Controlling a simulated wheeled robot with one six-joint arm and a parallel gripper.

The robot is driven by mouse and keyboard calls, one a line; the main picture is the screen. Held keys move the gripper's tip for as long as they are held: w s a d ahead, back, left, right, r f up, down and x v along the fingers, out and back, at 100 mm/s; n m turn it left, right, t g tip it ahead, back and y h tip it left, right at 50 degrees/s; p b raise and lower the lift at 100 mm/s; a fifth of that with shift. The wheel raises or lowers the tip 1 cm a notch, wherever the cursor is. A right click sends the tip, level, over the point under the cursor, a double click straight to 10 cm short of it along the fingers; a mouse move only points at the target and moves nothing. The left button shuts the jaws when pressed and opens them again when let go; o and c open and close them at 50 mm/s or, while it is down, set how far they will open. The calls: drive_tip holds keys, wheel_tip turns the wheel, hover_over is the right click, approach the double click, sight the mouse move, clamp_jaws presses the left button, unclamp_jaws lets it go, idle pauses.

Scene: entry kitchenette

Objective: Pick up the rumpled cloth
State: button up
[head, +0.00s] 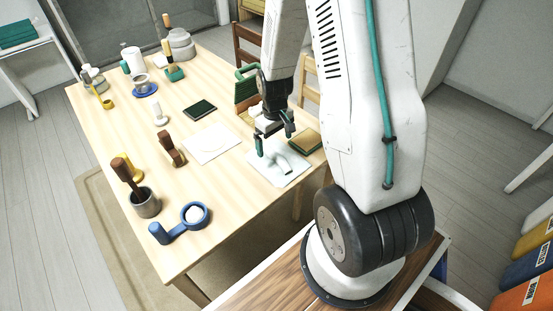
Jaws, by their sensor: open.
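The rumpled cloth (278,164) is pale grey-green and lies near the right edge of the wooden table. It appears to rest on a flat white sheet (287,179). My gripper (272,148) is open and points down above the back part of the cloth. Its fingers hide some of the cloth. I cannot tell whether the fingertips touch it.
Chairs line the table's far right side.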

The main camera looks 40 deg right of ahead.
sight(274, 152)
drive_tip(key=f, duration=0.5)
drive_tip(key=shift+w+f, duration=0.2)
drive_tip(key=shift+f, duration=0.2)
drive_tip(key=c, duration=0.9)
